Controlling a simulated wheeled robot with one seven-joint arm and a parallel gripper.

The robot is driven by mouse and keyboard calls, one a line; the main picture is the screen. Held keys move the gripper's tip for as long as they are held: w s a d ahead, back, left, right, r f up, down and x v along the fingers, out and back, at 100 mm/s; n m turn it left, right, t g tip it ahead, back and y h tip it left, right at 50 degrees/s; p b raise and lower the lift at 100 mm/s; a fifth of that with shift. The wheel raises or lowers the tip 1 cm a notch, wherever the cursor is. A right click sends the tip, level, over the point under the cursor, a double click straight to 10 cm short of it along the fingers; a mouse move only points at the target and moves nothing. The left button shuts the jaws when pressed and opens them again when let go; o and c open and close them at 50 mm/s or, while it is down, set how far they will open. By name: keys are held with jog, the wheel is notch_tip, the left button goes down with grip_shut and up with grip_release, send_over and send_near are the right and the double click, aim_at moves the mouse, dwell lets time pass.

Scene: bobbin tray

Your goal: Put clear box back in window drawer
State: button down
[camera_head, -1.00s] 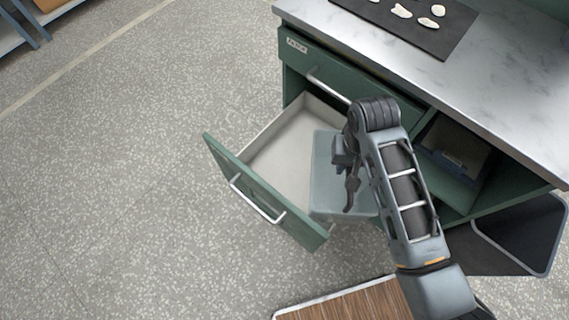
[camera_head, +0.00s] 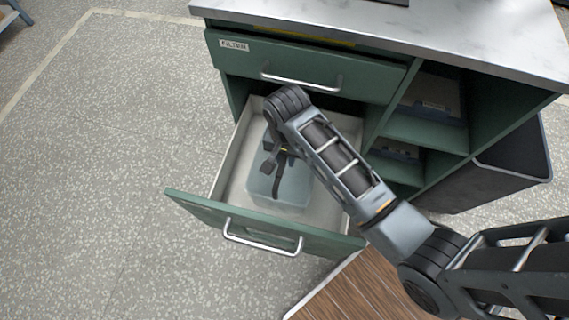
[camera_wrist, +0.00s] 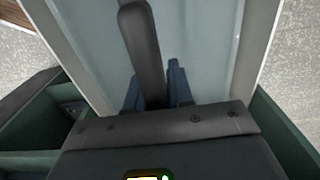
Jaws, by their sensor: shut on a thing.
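The clear box (camera_head: 283,190) is a pale, see-through bluish container inside the open lower drawer (camera_head: 232,170) of the green cabinet. My gripper (camera_head: 274,172) is over the box and shut on it; the contact between fingers and box is partly hidden. In the wrist view the clear box (camera_wrist: 205,45) fills the middle, with my gripper (camera_wrist: 158,85) in front of it. The drawer's pale side walls show on both sides of the box there. I cannot tell whether the box rests on the drawer floor.
A shut drawer labelled FILTER (camera_head: 300,65) is above the open one, under the marble counter (camera_head: 450,35). Open shelves (camera_head: 425,125) and a dark bin (camera_head: 495,170) stand to the right. A wooden surface (camera_head: 350,290) is at the bottom. Open floor lies to the left.

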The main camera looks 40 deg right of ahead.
jog(key=shift+f+b, duration=0.45)
jog(key=shift+f, duration=1.85)
jog(key=c, duration=1)
grip_release()
notch_tip(320, 180, up, 12)
jog(key=p, duration=0.2)
jog(key=shift+p, duration=0.3)
